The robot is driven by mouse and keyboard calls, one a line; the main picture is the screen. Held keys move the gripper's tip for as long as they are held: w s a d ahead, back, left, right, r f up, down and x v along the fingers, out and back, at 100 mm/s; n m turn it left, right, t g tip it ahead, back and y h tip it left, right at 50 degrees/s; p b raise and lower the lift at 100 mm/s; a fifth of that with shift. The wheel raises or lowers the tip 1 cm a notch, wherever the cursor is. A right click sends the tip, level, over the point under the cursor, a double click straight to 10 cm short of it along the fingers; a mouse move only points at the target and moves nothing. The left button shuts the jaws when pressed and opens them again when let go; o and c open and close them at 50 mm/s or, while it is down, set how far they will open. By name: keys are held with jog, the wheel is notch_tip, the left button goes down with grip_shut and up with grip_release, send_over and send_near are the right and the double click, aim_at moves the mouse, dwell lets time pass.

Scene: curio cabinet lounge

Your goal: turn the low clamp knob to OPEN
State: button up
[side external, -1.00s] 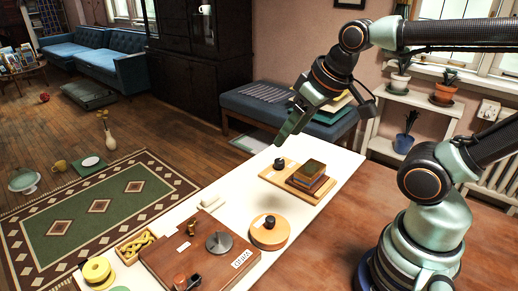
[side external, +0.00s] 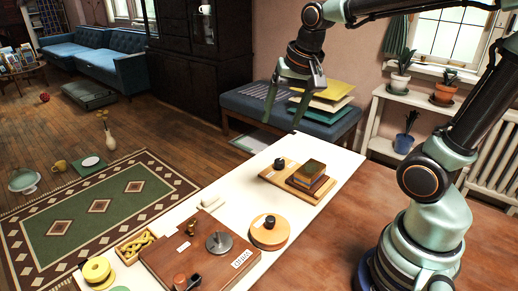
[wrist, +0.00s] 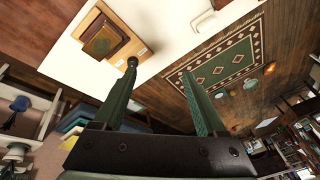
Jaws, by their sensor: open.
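My gripper (side external: 284,112) is open and empty, high above the far end of the white table; its two green fingers also show in the wrist view (wrist: 160,72). Several knobs stand on the table, and I cannot tell which is the low clamp knob. Another black knob (side external: 270,221) stands on a round wooden disc (side external: 268,237). A grey disc with a post (side external: 219,242) is on a brown board (side external: 165,254) with a white label (side external: 242,259), too small to read surely.
The stacked blocks (side external: 311,168) rise beside the small black knob. A tray of yellow pieces (side external: 136,246) and yellow rings (side external: 97,270) lie at the near left. A blue bench (side external: 255,108) stands beyond the table. The space around my gripper is clear.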

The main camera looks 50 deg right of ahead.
jog(key=w+d+f+m+g, duration=0.2)
jog(key=w+d+f+m, duration=0.2)
jog(key=w+d+m, duration=0.45)
jog(key=m+g, duration=0.2)
jog(key=m, duration=0.8)
send_over(280, 161)
notch_tip(280, 161, down, 6)
notch_tip(280, 161, down, 12)
jog(key=shift+w+r, duration=0.1)
jog(key=shift+r, duration=0.05)
grip_shut()
